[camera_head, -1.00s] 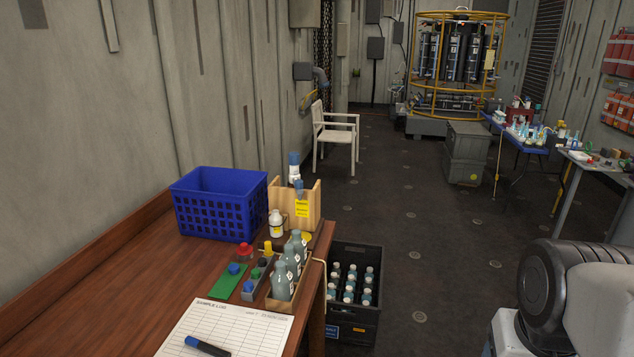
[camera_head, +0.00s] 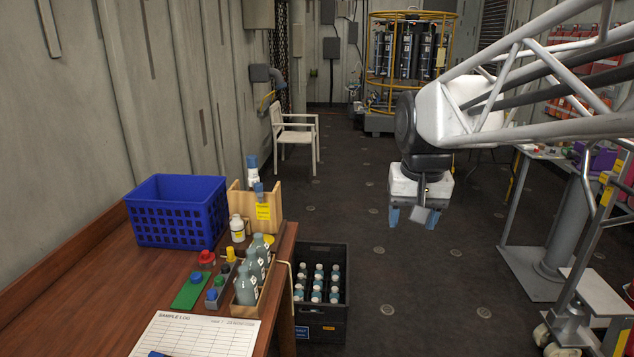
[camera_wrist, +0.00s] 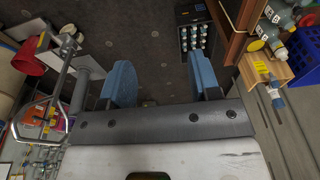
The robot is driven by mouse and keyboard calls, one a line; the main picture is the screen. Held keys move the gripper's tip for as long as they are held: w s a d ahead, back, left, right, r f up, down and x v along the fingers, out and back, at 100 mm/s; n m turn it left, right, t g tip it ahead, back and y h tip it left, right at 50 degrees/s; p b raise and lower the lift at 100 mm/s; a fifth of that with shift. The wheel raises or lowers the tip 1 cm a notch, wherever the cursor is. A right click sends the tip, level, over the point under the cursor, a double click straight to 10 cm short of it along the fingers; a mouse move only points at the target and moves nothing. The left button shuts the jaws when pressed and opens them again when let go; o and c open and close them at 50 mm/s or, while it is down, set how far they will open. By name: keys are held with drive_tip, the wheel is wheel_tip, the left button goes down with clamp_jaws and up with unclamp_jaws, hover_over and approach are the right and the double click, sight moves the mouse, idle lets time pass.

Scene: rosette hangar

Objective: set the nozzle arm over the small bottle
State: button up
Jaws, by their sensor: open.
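A small white bottle (camera_head: 237,228) with a label stands upright on the wooden table, at the left front of a light wooden stand (camera_head: 240,202). A blue-capped white dispenser (camera_head: 252,172) rises from the stand, with a blue-topped part (camera_head: 258,189) in front of it above a yellow label. I cannot make out which piece is the nozzle arm or where its outlet points. My gripper (camera_head: 413,215) hangs over the floor right of the table, well apart from the stand. Its blue fingers, also in the wrist view (camera_wrist: 163,82), are open and empty.
A rack of grey bottles (camera_head: 245,291), small coloured-capped items and a log sheet (camera_head: 195,335) lie nearer. A black crate of bottles (camera_head: 320,319) stands on the floor beside the table. Floor space under my gripper is clear.

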drive_tip(key=w+a+r, duration=0.1)
drive_tip(key=w+a, duration=0.3)
drive_tip(key=w, duration=0.3)
drive_tip(key=w+a+r, duration=0.2)
drive_tip(key=w+a, duration=0.2)
drive_tip(key=w, duration=0.3)
drive_tip(key=g, duration=0.2)
hover_over(258, 184)
drive_tip(key=f, duration=0.9)
drive_tip(key=shift+d, duration=0.35)
drive_tip(key=shift+w+a+f, duration=0.15)
drive_tip(key=shift+w+a, duration=0.05)
drive_tip(key=shift+a, duration=0.2)
drive_tip(key=shift+f, duration=0.1)
drive_tip(key=shift+f, duration=3.8)
clamp_jaws()
